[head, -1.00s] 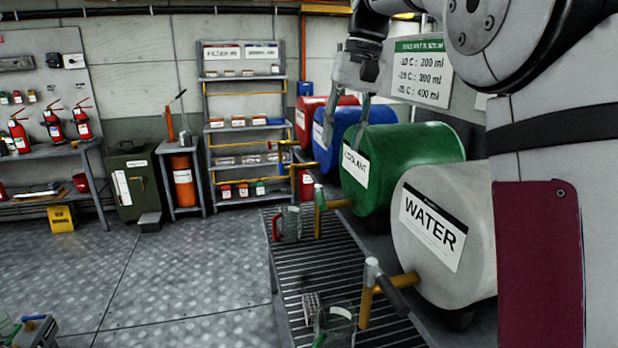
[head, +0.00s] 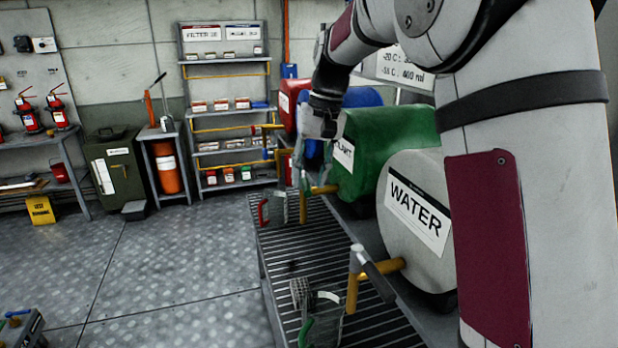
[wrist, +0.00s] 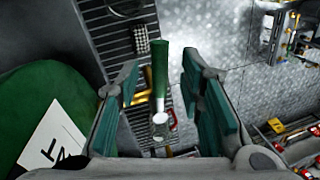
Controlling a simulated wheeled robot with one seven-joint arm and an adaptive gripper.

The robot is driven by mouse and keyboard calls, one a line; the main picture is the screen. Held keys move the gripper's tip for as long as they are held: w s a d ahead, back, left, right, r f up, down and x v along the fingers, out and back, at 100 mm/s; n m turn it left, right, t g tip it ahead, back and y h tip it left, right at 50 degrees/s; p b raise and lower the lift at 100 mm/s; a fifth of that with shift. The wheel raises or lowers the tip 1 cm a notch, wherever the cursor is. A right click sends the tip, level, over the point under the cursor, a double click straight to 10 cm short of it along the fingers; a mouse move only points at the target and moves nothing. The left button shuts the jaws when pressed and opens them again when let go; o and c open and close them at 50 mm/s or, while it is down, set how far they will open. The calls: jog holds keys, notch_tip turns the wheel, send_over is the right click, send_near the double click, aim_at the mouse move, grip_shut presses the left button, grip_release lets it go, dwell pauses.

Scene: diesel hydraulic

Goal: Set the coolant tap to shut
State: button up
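The green coolant drum (head: 375,160) lies on its side behind the drip grating, its label partly hidden by my arm. Its brass tap (head: 326,190) sticks out to the left from the drum's front. My gripper (head: 304,178) is at this tap and covers part of its handle. In the wrist view, the green tap lever (wrist: 160,75) with its pale round cap lies between the green-padded fingers of my gripper (wrist: 162,88). The fingers are open, with a visible gap on both sides of the lever. The coolant drum (wrist: 50,90) fills the left side there.
The water drum (head: 420,240) and its tap (head: 357,275) stand nearer. A red-handled jug (head: 280,210) and a green-handled jug (head: 322,318) stand on the grating (head: 285,265). Blue and red drums are behind.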

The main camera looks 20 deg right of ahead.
jog(key=shift+a+f, duration=0.15)
jog(key=shift+f, duration=0.5)
grip_shut()
jog(key=shift+d+n, duration=0.75)
jog(key=shift+n, duration=0.45)
grip_release()
jog(key=shift+r, duration=0.1)
notch_tip(320, 180, up, 12)
jog(key=d, duration=0.2)
jog(key=shift+d, duration=0.15)
